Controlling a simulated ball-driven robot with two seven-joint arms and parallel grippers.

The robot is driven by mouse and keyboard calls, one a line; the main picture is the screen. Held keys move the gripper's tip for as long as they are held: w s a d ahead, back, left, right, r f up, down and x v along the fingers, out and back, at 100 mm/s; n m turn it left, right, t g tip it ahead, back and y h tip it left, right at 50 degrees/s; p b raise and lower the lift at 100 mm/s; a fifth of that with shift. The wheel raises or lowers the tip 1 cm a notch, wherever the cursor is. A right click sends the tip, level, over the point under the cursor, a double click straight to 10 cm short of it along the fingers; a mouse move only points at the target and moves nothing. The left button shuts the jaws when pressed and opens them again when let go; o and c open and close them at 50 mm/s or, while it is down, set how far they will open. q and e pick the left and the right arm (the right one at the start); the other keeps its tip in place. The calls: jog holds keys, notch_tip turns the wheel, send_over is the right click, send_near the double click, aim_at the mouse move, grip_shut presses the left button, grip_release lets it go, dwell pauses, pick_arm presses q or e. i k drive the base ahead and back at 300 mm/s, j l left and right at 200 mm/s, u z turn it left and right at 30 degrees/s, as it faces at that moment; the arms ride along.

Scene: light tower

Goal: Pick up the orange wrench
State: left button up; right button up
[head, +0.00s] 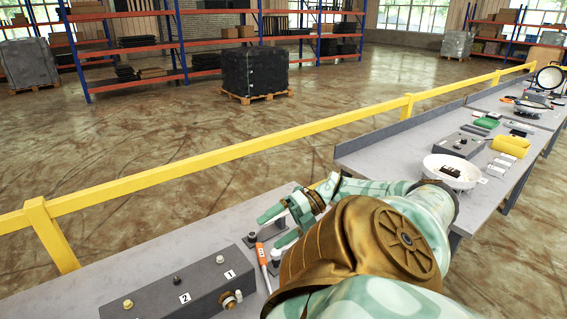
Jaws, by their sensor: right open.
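An orange wrench (262,257) lies on the near grey workbench (100,297), beside the right end of a dark control box. Its orange end carries pale marks, and a paler shaft runs down towards the picture's bottom, partly covered by my arm. My right gripper (278,227) is open, with its two pale green fingers spread and pointing left. It is just beyond and above the orange end of the wrench, with nothing seen between the fingers. I cannot tell if the lower finger touches the wrench. My left gripper is not in view.
The dark control box (178,290) has knobs and labels 1 and 2. Small dark knobbed parts (251,238) stand near the gripper. A yellow rail (230,153) runs behind the benches. The right bench holds a white bowl (440,177), a yellow item (510,146) and other parts.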

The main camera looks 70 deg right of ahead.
aim_at(261, 258)
jog(key=k+j, duration=0.1)
jog(key=j, duration=0.4)
jog(key=k+j, duration=0.1)
jog(key=j, duration=0.35)
jog(key=k+j, duration=0.1)
jog(key=j, duration=0.4)
